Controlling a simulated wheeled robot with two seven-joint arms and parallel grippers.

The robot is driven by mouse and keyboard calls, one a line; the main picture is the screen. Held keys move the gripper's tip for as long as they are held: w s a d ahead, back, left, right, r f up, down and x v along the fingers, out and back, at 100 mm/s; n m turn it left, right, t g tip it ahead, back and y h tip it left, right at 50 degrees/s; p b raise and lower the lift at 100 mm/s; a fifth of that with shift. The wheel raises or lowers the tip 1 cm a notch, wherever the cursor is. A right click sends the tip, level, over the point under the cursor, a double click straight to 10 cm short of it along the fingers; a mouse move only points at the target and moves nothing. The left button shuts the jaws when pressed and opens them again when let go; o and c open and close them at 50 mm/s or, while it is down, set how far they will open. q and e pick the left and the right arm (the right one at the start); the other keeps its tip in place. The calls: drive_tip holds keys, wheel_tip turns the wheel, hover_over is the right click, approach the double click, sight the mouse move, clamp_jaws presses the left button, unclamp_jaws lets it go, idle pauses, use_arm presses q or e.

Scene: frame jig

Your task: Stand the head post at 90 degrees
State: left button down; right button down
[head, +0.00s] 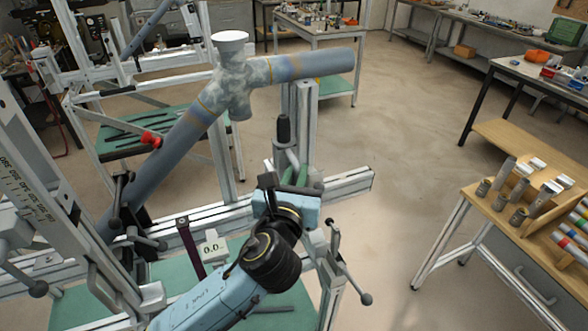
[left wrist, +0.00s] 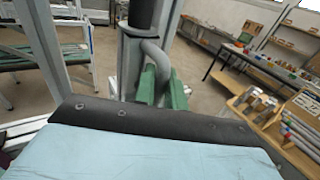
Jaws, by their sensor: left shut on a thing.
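An aluminium post, which I take to be the head post (head: 304,118), stands close to upright at the right end of the jig. It also shows in the left wrist view (left wrist: 130,68); its exact angle I cannot tell. In front of it is a grey bent handle (head: 284,158) with a black grip (head: 284,128). My left gripper (head: 298,180) has green fingers shut around the grey handle's lower part, as the left wrist view (left wrist: 163,88) also shows. A small white readout (head: 213,247) seems to read 0.0. My right gripper is out of view.
A grey-blue tube (head: 180,140) with a mottled lug (head: 238,82) slants above the jig. A black-knobbed lever (head: 350,270) is right of my left wrist. A wooden bench (head: 490,200) with tube pieces stands at right. Open floor lies between.

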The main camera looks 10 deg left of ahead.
use_arm(q)
drive_tip(key=shift+d, duration=0.1)
drive_tip(key=c, duration=1.8)
unclamp_jaws()
drive_tip(key=shift+o, duration=1.3)
drive_tip(key=shift+w+d, duration=0.15)
drive_tip(key=shift+s, duration=0.25)
drive_tip(key=s+b, duration=0.1)
drive_tip(key=s, duration=1.2)
drive_tip(key=shift+r, duration=0.15)
